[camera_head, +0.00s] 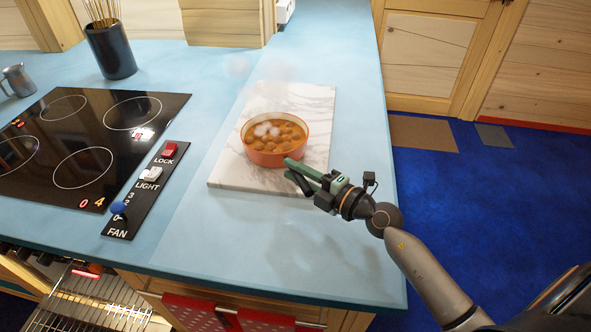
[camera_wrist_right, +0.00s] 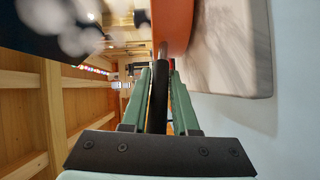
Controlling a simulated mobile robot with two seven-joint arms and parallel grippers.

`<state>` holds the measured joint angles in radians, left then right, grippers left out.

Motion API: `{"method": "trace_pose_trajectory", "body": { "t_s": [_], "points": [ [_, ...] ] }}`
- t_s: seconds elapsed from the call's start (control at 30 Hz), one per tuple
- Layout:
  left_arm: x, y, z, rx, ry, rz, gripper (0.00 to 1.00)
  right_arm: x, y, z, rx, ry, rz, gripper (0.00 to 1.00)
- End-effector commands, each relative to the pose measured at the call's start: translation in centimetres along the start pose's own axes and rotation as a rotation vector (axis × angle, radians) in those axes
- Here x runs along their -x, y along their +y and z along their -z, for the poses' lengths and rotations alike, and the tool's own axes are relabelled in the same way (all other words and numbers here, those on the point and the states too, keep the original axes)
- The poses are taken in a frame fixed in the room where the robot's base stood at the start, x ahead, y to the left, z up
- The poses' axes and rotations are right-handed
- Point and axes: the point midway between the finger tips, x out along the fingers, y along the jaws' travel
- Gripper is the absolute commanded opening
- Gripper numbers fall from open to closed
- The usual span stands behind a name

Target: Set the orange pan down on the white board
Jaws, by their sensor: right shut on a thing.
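The orange pan (camera_head: 266,158) holds brown round food in sauce and steams. It is level, over the middle of the white marble board (camera_head: 318,108). In the wrist view the pan's orange side (camera_wrist_right: 176,25) is close beside the board's face (camera_wrist_right: 235,50), with a shadow on the board; I cannot tell whether the base touches it. My right gripper (camera_head: 292,170) is at the pan's near right side. Its green fingers (camera_wrist_right: 160,75) are shut on the pan's dark handle (camera_wrist_right: 158,105). My left gripper is not in view.
A black cooktop (camera_head: 95,145) and a control panel (camera_head: 140,200) with switches are left of the board on the blue counter (camera_head: 200,230). A dark pot (camera_head: 110,50) of sticks and a metal jug (camera_head: 18,80) stand behind. Counter in front of the board is clear.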

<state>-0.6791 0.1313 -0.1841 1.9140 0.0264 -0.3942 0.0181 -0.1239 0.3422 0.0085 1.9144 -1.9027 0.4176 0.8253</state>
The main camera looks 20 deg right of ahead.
Motion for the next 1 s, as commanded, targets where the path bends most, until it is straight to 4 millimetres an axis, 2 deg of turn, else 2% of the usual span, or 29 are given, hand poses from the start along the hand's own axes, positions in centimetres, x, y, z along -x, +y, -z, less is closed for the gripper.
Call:
{"method": "trace_pose_trajectory", "body": {
  "t_s": [0.03, 0.67, 0.7, 1.0],
  "points": [
    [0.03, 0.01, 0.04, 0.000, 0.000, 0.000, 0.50, -0.04, 0.68, -0.04, 0.006, -0.003, -0.015, 0.00],
    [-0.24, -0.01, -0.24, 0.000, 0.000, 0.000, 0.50, -0.09, 0.01, -0.13, 0.007, -0.003, -0.015, 0.00],
    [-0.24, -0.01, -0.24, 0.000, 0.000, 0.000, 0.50, -0.09, 0.00, -0.13, 0.007, -0.003, -0.015, 0.29],
    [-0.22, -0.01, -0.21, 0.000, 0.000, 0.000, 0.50, -0.07, -0.27, -0.10, 0.004, -0.002, -0.007, 0.63]
  ]
}}
